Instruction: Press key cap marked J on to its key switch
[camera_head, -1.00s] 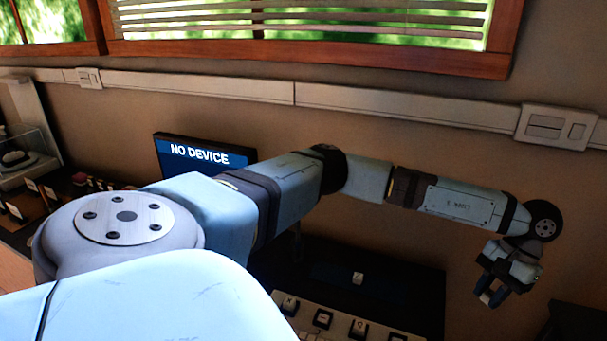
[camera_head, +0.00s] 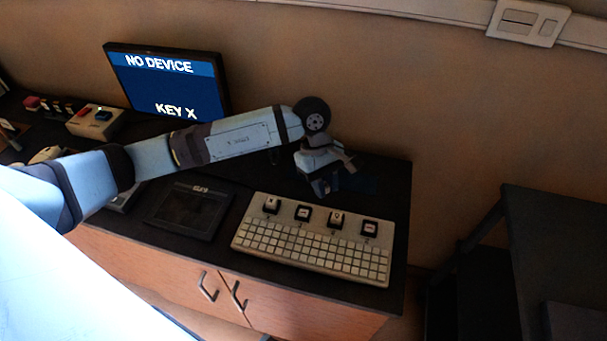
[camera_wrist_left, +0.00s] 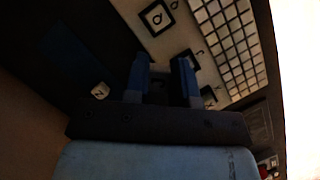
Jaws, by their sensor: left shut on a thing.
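My left gripper (camera_head: 318,188) hangs above the table just behind the white keyboard (camera_head: 312,255). In the left wrist view its two blue fingers (camera_wrist_left: 163,82) stand a little apart, shut on a small dark thing whose marking I cannot read. The keyboard has a row of several large key positions along its back edge, among them a framed one (camera_wrist_left: 157,17) with a letter like Q or O. I cannot make out a J on any of them. A loose white key cap (camera_wrist_left: 100,91) with a letter like N or Z lies on the dark table beside the keyboard.
A monitor (camera_head: 166,82) reads "NO DEVICE" and "KEY X" at the back left. A dark tablet-like device (camera_head: 190,209) lies left of the keyboard. A box with red and blue buttons (camera_head: 96,120) stands further left. A dark stand (camera_head: 530,240) is on the right.

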